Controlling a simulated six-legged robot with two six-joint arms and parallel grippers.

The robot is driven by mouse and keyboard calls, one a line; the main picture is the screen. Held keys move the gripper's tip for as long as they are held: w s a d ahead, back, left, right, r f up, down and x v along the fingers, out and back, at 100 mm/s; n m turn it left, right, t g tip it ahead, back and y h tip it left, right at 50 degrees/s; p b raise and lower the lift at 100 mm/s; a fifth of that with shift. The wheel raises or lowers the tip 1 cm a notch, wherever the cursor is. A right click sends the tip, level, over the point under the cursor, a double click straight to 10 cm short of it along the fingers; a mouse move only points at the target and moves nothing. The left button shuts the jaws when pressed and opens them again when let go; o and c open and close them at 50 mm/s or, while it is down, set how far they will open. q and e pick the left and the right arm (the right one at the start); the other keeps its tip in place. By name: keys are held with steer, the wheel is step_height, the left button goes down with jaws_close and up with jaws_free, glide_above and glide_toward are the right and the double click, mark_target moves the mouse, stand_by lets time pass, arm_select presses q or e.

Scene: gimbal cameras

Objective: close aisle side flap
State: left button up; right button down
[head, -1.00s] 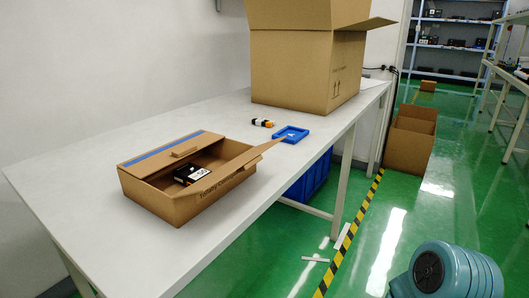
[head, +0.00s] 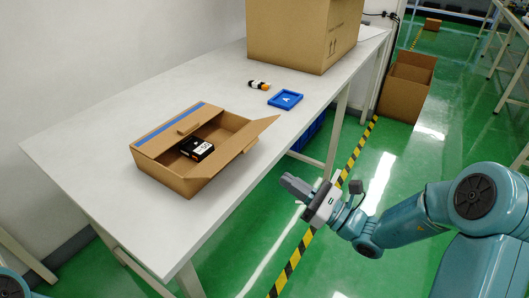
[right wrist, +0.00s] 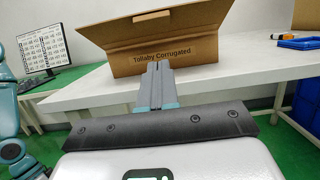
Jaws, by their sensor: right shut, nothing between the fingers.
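A small open cardboard box (head: 185,187) sits on the white table, with a black item (head: 197,148) inside. Its aisle side flap (head: 252,133) sticks up and outward over the right wall. A far flap with a blue strip (head: 166,131) lies along the other side. In the right wrist view the box (right wrist: 165,62) stands ahead with the flap (right wrist: 155,28) raised above its printed front wall. My right gripper (head: 288,182) is over the floor right of the table, apart from the box. Its fingers (right wrist: 157,68) are together and empty. My left gripper is not in view.
A blue tray (head: 286,100) and an orange-and-black item (head: 259,85) lie behind the box. A large carton (head: 295,40) stands at the table's far end. An open brown carton (head: 406,88) is on the floor. The near tabletop is clear.

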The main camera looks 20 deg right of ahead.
mark_target(237, 146)
steer(key=w+a+r, duration=0.4)
steer(key=w+r, duration=0.1)
steer(key=w, duration=0.1)
steer(key=shift+a+p, duration=0.3)
steer(key=shift+p, duration=0.15)
steer(key=shift+s, duration=0.1)
